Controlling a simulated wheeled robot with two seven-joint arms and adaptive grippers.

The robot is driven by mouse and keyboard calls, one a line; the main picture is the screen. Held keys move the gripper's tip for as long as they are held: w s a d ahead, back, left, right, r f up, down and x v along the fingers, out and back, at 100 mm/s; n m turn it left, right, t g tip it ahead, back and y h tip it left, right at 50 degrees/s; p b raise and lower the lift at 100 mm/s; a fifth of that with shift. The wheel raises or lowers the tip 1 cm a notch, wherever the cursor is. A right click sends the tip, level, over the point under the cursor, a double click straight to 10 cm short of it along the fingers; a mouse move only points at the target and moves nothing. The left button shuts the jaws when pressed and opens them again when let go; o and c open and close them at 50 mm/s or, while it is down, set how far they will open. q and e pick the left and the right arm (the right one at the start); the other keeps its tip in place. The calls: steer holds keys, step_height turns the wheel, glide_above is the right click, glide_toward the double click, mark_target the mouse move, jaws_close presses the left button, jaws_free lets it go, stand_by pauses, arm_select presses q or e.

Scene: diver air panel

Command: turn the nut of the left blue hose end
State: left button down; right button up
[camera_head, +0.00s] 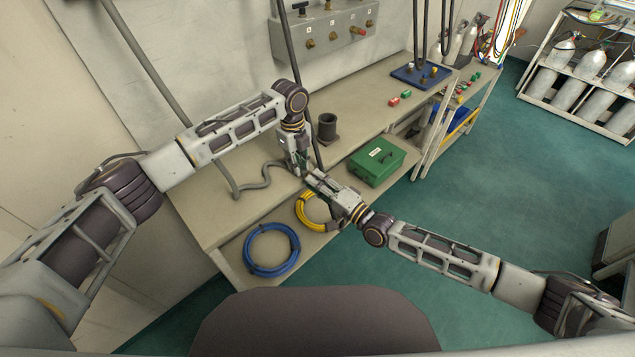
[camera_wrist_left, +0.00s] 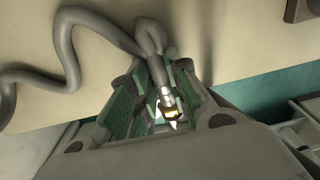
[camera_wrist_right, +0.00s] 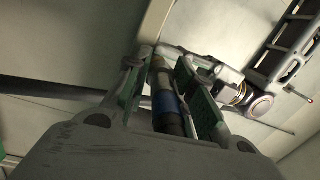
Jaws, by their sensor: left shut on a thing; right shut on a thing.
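My left gripper (camera_head: 300,168) is over the bench, shut on the end of a grey hose (camera_head: 262,180). In the left wrist view a silver fitting with a brass nut (camera_wrist_left: 170,112) shows between the green-padded fingers (camera_wrist_left: 158,100). My right gripper (camera_head: 314,180) is close beside it, shut on a dark hose end with a blue band (camera_wrist_right: 168,104). In the right wrist view a brass-coloured part (camera_wrist_right: 158,65) shows near the fingertips (camera_wrist_right: 158,75). The fingers partly hide both fittings; I cannot tell whether the two ends touch.
A blue hose coil (camera_head: 252,266) and a yellow coil (camera_head: 300,210) lie at the front. A green box (camera_head: 376,161) stands right of my right gripper, and a dark cup-like stand (camera_head: 327,127) behind. A valve panel (camera_head: 335,18) is on the wall. The bench's back right is partly clear.

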steer(key=shift+d+f+m, duration=0.1)
steer(key=shift+m, duration=1.6)
jaws_close()
steer(key=o, duration=1)
jaws_free()
steer(key=shift+f+v, duration=0.2)
steer(key=shift+v, duration=5.75)
